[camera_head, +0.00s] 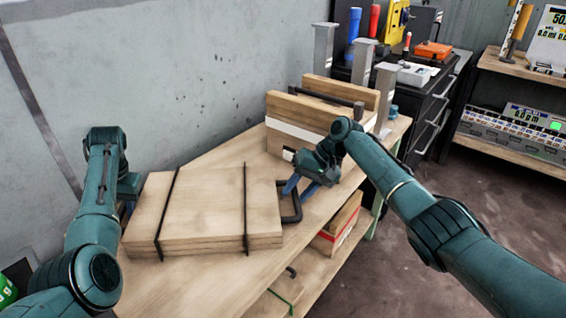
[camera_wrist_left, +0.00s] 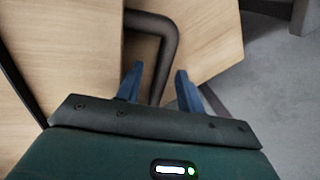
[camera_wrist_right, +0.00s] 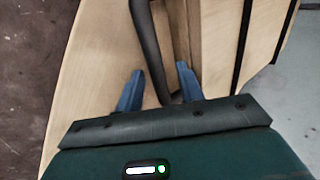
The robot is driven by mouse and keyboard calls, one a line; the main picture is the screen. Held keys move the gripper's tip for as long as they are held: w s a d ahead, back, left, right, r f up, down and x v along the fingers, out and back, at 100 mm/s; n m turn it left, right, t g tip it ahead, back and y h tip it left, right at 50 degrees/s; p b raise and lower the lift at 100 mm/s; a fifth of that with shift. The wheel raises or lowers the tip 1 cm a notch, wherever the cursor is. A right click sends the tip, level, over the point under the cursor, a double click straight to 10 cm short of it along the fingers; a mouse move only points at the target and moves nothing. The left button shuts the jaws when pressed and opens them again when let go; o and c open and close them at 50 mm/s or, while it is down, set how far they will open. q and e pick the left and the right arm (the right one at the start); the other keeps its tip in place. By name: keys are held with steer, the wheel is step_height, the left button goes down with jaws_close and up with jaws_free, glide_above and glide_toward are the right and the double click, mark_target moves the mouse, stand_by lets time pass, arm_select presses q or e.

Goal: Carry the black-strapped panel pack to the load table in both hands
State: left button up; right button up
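The black-strapped panel pack (camera_head: 205,205) lies flat on a wooden bench top (camera_head: 215,160), a stack of pale boards with two black straps and dark end handles. My right gripper (camera_head: 302,188) is open at the pack's right handle (camera_head: 292,212); in the right wrist view the handle bar (camera_wrist_right: 150,50) runs between its blue fingers. My left gripper (camera_wrist_left: 156,84) is open at the other end; in the left wrist view that handle (camera_wrist_left: 165,45) passes between its fingers. In the head view my left arm mostly hides that end. Finger contact cannot be told. Which surface is the load table is unclear.
A white-strapped pack (camera_head: 300,135) stands upright behind, near grey metal posts (camera_head: 385,90). A red-strapped pack (camera_head: 338,228) and a green strap (camera_head: 280,300) show below the bench top. A dark tool cabinet (camera_head: 432,110) and shelf (camera_head: 510,150) stand right. Floor (camera_head: 480,200) there is clear.

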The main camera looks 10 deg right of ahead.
arm_select(q)
steer(key=v, duration=1.2)
arm_select(e)
steer(key=v, duration=1.2)
